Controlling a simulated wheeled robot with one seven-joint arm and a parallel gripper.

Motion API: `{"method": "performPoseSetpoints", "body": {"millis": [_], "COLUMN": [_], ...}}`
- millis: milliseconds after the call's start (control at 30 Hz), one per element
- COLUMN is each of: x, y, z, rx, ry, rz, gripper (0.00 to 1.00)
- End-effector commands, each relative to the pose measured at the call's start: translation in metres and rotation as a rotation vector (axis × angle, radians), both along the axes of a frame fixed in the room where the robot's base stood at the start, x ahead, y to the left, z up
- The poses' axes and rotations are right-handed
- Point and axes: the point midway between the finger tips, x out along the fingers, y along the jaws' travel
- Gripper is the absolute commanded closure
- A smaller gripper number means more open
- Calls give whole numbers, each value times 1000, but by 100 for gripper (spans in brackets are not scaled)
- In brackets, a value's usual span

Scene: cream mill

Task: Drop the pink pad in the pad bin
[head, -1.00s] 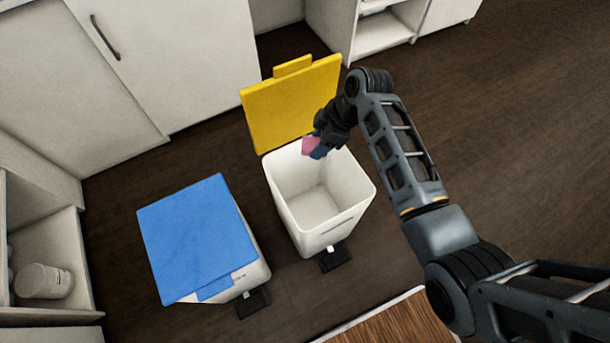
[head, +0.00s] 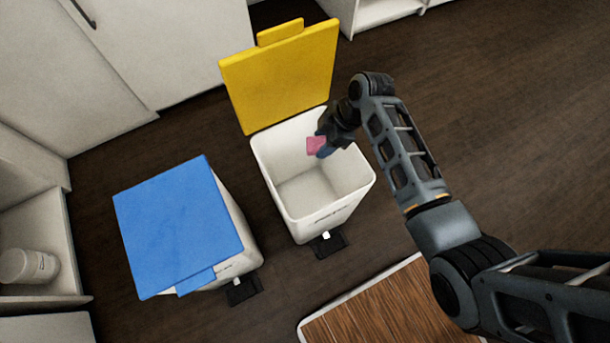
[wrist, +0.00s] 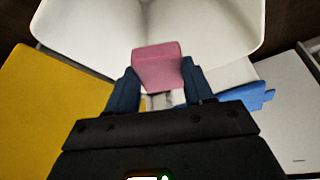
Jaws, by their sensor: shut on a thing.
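The pink pad (head: 315,146) is held in my gripper (head: 322,149), over the open mouth of the white bin with the raised yellow lid. In the wrist view the pink pad (wrist: 158,67) sits between the two dark blue fingers of my gripper (wrist: 155,88), which are shut on it. The white bin (head: 338,214) looks empty inside, and its wall also shows in the wrist view (wrist: 85,25). Its yellow lid (head: 282,75) stands upright at the back. I see no readable label that names the pad bin.
A second white bin with a shut blue lid (head: 180,225) stands to the left. Each bin has a dark pedal (head: 326,245) in front. White cabinets (head: 120,50) line the back and left. A wooden surface (head: 390,305) lies at the bottom. Dark floor is clear at right.

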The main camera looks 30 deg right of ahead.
Motion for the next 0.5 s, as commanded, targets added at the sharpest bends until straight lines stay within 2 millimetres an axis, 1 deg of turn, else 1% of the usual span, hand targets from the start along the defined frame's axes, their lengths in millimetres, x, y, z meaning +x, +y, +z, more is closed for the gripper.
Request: {"method": "performPoseSetpoints", "body": {"millis": [33,100,400,433,500], "x": [0,0,0,0,0], "y": [0,0,0,0,0], "z": [-9,-11,-11,-11,-11], "rx": [0,0,0,0,0], "ry": [0,-1,-1,-1,-1], "rz": [0,0,0,0,0], "gripper": [77,77,77,45,39]}}
